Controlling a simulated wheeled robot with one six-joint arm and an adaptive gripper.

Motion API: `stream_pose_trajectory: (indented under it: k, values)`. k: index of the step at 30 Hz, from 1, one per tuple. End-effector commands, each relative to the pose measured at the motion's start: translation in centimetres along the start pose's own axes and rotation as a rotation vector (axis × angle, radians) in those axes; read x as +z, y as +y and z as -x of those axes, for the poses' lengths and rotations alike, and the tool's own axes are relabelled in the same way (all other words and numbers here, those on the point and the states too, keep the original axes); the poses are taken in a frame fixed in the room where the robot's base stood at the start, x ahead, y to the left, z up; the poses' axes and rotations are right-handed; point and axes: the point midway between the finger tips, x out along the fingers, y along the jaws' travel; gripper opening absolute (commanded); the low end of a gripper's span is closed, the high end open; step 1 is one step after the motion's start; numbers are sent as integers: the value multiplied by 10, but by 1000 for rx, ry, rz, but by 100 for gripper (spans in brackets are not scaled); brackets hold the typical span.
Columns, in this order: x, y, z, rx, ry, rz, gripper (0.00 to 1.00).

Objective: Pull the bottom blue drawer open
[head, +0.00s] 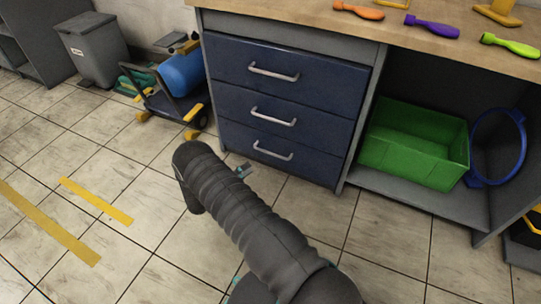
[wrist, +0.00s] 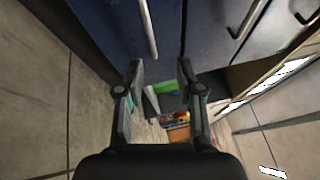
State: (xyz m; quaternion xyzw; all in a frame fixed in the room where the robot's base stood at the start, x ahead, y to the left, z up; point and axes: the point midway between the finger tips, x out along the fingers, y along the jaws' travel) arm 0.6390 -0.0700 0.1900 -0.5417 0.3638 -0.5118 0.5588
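The bottom blue drawer (head: 256,147) is the lowest of three in the grey cabinet and looks shut. Its silver bar handle (head: 272,151) is in clear view, to the upper right of my gripper (head: 243,171), which is mostly hidden behind my arm. In the wrist view my gripper (wrist: 160,85) is open, with a gap between its two fingers. The bottom handle (wrist: 148,28) appears beyond the fingertips, roughly in line with the gap and nearer the left finger. Nothing is held, and I see no contact with the handle.
The middle (head: 273,113) and top (head: 273,72) handles are above. A green crate (head: 415,145) and a blue ring (head: 498,148) are on the shelf at right. A cart with a blue tank (head: 182,74) stands left of the cabinet. The tiled floor in front is clear.

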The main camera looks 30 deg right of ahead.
Motion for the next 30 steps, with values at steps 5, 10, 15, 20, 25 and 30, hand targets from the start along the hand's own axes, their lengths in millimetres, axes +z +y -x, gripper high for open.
stream_pose_trajectory:
  k: [5, 10, 15, 20, 25, 30]
  values:
    - [-5, 20, 7, -25, -47, 62, 37]
    - [-5, 21, -5, -29, -49, 69, 37]
    - [-4, 20, -33, -29, -48, 68, 37]
    - [-2, 19, -63, -28, -47, 67, 37]
    - [-1, 18, -94, -28, -47, 67, 37]
    - [0, 18, -116, -27, -49, 68, 37]
